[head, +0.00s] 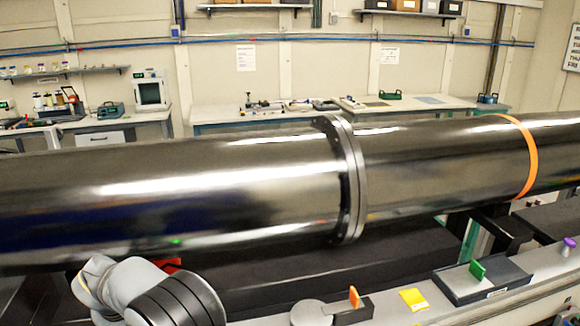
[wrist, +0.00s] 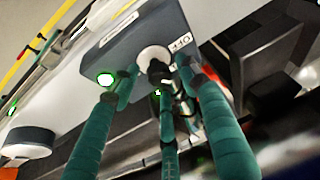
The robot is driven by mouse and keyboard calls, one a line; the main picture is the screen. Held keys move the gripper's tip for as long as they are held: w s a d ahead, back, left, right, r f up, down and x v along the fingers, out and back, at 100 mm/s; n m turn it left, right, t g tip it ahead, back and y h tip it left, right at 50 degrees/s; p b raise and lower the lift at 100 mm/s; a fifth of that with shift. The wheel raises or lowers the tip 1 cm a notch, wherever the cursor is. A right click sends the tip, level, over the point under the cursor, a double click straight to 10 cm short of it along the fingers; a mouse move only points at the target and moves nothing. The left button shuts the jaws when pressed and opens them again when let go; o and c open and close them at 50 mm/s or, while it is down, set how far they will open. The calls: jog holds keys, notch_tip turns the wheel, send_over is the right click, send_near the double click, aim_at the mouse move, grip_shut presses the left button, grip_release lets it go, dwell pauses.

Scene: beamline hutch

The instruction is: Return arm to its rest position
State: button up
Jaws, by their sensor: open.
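In the wrist view my gripper (wrist: 158,82) has teal fingers spread apart, with nothing seen held between them. Beyond the fingertips is a grey box (wrist: 135,40) with a white round disc (wrist: 154,54), a dark fitting in front of it and a small label beside it. The fingertips overlap the box in the picture; I cannot tell whether they touch it. In the head view part of my arm (head: 165,295) shows at the bottom left, below the large steel pipe (head: 200,185). The gripper itself is out of that view.
The pipe with its bolted flange (head: 345,180) spans the head view. Below it at right, a pale rail bench carries a green tab (head: 477,271), an orange tab (head: 354,297), a yellow square (head: 413,299) and a purple-topped piece (head: 569,243). A green light (wrist: 105,79) glows in the wrist view.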

jog(key=n+p, duration=0.2)
jog(key=n+g+y+p, duration=0.1)
jog(key=n+p, duration=0.1)
jog(key=shift+w+d+r, duration=0.15)
jog(key=shift+r, duration=0.1)
jog(key=n+g+p, duration=0.1)
jog(key=n+p, duration=0.1)
jog(key=n, duration=0.1)
jog(key=shift+f+y, duration=0.15)
jog(key=shift+y, duration=0.25)
jog(key=b+v, duration=0.2)
jog(key=v, duration=0.7)
jog(key=shift+b, duration=0.35)
jog(key=shift+w+d, duration=0.15)
